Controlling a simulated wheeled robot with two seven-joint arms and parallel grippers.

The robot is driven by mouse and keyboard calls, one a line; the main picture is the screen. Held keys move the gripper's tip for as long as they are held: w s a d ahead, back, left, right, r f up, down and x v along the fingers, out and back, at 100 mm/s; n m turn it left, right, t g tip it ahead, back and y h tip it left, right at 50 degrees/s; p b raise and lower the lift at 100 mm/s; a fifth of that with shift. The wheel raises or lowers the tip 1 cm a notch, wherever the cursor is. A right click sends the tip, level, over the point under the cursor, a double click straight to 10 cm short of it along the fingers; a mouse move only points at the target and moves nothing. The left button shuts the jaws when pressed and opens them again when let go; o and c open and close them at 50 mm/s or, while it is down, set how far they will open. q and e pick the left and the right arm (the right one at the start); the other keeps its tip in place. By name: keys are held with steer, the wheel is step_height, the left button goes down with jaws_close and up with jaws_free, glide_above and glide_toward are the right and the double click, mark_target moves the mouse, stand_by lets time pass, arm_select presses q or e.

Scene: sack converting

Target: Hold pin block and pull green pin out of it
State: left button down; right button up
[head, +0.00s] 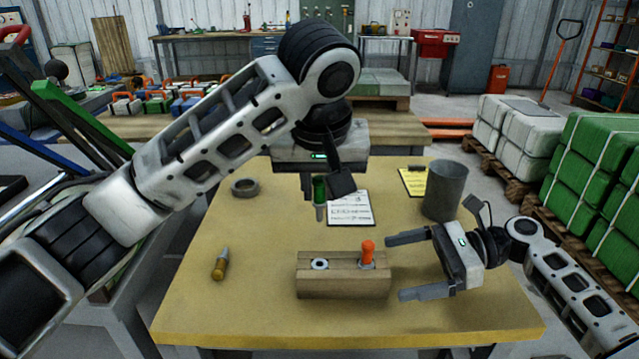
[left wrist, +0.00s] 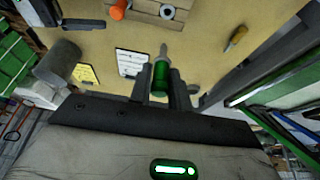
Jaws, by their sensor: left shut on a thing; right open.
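The wooden pin block (head: 343,284) sits near the front middle of the table. Its left hole is empty, and an orange pin (head: 367,253) stands in its right hole. My left gripper (head: 318,198) is shut on the green pin (head: 319,190) and holds it above the table, behind and clear of the block. The left wrist view also shows the green pin (left wrist: 160,78) between the fingers, its metal tip pointing away. My right gripper (head: 405,266) is open to the right of the block, fingers pointing toward it, apart from it.
A screwdriver-like tool (head: 220,265) lies on the table's left. A grey ring (head: 245,187), a white sheet (head: 350,208), a yellow clipboard (head: 414,182) and a grey cylinder (head: 445,190) are farther back. The table (head: 250,315) is clear around the block's left and front.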

steer(key=shift+p+v, duration=0.3)
steer(key=shift+v, duration=1.35)
steer(key=shift+s, duration=0.1)
